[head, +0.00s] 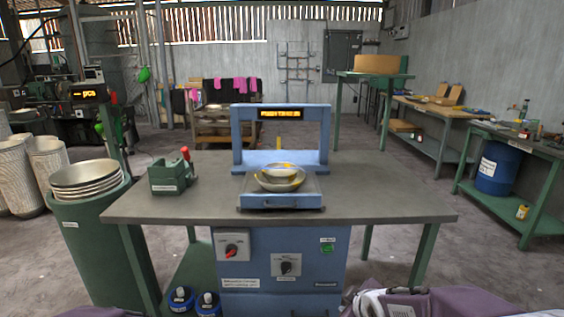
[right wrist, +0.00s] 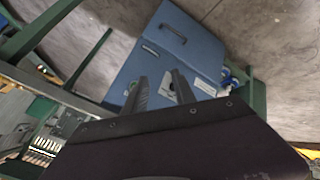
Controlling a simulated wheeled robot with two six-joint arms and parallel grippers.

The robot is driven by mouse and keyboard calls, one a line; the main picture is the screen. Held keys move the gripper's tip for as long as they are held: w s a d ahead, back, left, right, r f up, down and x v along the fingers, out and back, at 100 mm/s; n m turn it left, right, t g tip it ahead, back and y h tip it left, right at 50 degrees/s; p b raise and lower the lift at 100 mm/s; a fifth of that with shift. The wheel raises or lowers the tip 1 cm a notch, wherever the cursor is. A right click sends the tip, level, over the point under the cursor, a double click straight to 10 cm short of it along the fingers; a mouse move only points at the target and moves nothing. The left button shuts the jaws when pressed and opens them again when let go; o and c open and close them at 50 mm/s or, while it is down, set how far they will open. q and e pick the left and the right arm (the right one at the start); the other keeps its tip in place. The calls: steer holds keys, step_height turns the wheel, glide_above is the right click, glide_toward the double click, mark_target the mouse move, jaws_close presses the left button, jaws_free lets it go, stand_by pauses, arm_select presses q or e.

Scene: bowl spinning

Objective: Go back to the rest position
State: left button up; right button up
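My right gripper (right wrist: 160,85) shows in the right wrist view with its two dark fingers apart and nothing between them. The front of the blue machine (right wrist: 175,50) lies beyond the fingers. In the head view, parts of my right arm show along the bottom right edge, low in front of the table. Only a sliver of my left arm shows at the bottom left, and its gripper is out of view. A metal bowl (head: 280,184) with yellowish patches sits on the machine's tray, under the blue frame (head: 237,140), clear of both arms.
The grey table (head: 380,195) holds a green device with a red knob (head: 172,175) at left. Stacked metal bowls (head: 86,180) stand on a green drum (head: 88,235). Switches (head: 231,245) and a green button (head: 328,247) are on the machine's front. A workbench with a blue barrel (head: 497,168) stands right.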

steer(key=s+f+m+g, duration=0.4)
steer(key=s, duration=0.5)
steer(key=s+f+m+g, duration=0.3)
steer(key=s+f+m, duration=0.15)
steer(key=s, duration=0.35)
step_height(320, 180, up, 28)
steer(key=p, duration=2.7)
steer(key=shift+f+m, duration=0.2)
steer(key=shift+m, duration=0.25)
